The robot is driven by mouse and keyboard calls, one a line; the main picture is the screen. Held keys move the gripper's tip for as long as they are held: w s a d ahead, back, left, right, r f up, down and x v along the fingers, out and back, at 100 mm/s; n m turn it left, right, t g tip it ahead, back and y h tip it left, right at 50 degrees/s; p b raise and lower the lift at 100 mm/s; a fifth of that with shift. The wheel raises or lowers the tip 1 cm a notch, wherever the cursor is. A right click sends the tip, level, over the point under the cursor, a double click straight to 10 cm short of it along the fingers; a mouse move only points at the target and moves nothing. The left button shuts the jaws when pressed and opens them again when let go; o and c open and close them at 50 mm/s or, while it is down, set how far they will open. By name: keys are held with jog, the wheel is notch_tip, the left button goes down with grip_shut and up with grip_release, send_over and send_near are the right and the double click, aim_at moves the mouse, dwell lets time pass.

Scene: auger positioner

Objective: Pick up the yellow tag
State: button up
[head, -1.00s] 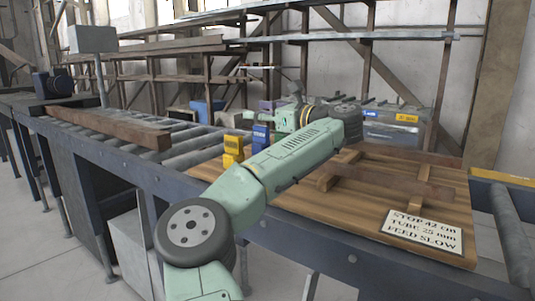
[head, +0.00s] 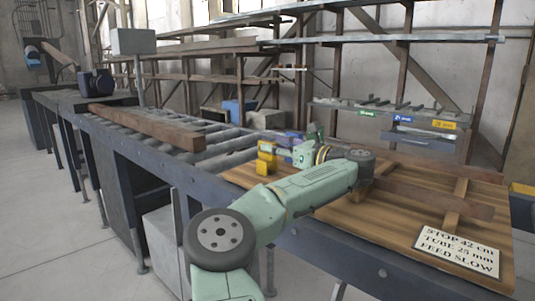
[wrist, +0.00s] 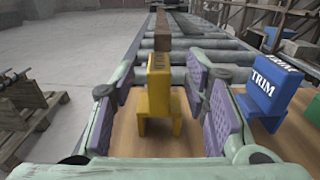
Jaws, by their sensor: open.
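The yellow tag (wrist: 159,100) stands upright on the wooden board in the wrist view, between the two purple-padded fingers of my gripper (wrist: 161,105). The fingers are spread, with a gap on each side of the tag. In the head view the yellow tag (head: 266,158) shows at the board's far left corner, and my gripper (head: 283,152) is beside it, partly hidden by my arm.
A blue tag (wrist: 268,88) marked TRIM stands just right of my right finger. A roller conveyor (wrist: 180,60) with a long wooden beam (head: 150,126) extends beyond. A sign (head: 458,250) lies on the wooden board (head: 350,232).

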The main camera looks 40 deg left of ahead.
aim_at(267, 141)
jog(key=a, duration=0.3)
jog(key=shift+w+a+p, duration=0.1)
jog(key=shift+a+p, duration=0.2)
jog(key=shift+p, duration=0.1)
grip_shut()
